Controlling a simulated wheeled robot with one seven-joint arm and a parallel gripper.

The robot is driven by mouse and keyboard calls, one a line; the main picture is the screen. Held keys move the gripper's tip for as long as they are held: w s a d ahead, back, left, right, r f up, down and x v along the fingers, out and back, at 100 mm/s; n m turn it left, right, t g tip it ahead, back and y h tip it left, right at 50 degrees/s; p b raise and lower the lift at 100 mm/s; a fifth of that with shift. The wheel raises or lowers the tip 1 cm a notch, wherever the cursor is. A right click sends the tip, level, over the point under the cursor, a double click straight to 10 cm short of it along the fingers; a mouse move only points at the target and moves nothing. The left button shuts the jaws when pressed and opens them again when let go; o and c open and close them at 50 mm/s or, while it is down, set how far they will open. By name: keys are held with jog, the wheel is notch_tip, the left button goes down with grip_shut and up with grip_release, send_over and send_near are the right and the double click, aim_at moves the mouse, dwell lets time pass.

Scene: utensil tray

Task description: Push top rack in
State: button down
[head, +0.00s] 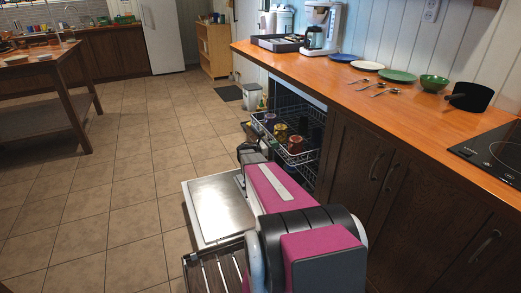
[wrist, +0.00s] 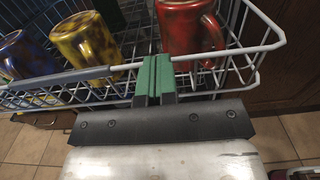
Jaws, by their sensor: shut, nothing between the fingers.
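The top rack (head: 296,155) is a wire rack pulled partly out of the dishwasher under the counter, holding several mugs. In the wrist view the rack's front rail (wrist: 75,77) runs across the picture. A purple patterned mug (wrist: 22,55), a yellow patterned mug (wrist: 85,38) and a red mug (wrist: 187,28) stand in it. My gripper (wrist: 154,78) is shut, with its green fingertips together at the front rail; whether they touch it is unclear. In the head view my arm hides part of the rack's front.
The dishwasher door (head: 217,210) is folded down below the rack. The counter (head: 345,85) above carries plates, a green bowl (head: 434,82), a black pot (head: 470,96) and a coffee maker (head: 319,25). The tiled floor to the left is open.

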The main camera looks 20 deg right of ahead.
aim_at(313, 134)
jog(key=d, duration=1.6)
jog(key=w+d, duration=0.1)
jog(key=d, duration=0.7)
jog(key=shift+d, duration=0.3)
jog(key=shift+d, duration=0.1)
jog(key=a, duration=1.4)
jog(key=shift+s+a, duration=0.35)
jog(key=shift+a, duration=0.05)
jog(key=s+a+m+y, duration=0.1)
jog(key=s+a+m, duration=0.1)
jog(key=a, duration=0.1)
jog(key=s+a+f+m+y, duration=0.1)
jog(key=s+a+m+y, duration=0.1)
jog(key=s+a, duration=0.1)
jog(key=s+a+m+y, duration=0.2)
jog(key=a, duration=0.3)
jog(key=shift+s+a+f+g, duration=0.15)
jog(key=shift+a+f+g, duration=0.05)
jog(key=shift+f+g, duration=0.2)
jog(key=s+a+m+y, duration=0.4)
jog(key=s+a, duration=0.1)
jog(key=a, duration=0.5)
jog(key=s+a+m+y, duration=0.4)
jog(key=s+a, duration=0.1)
jog(key=a, duration=0.5)
jog(key=s+a+m+y, duration=0.4)
jog(key=s+a+y, duration=0.1)
jog(key=a, duration=0.6)
jog(key=shift+s+r, duration=0.25)
jog(key=shift+s, duration=0.15)
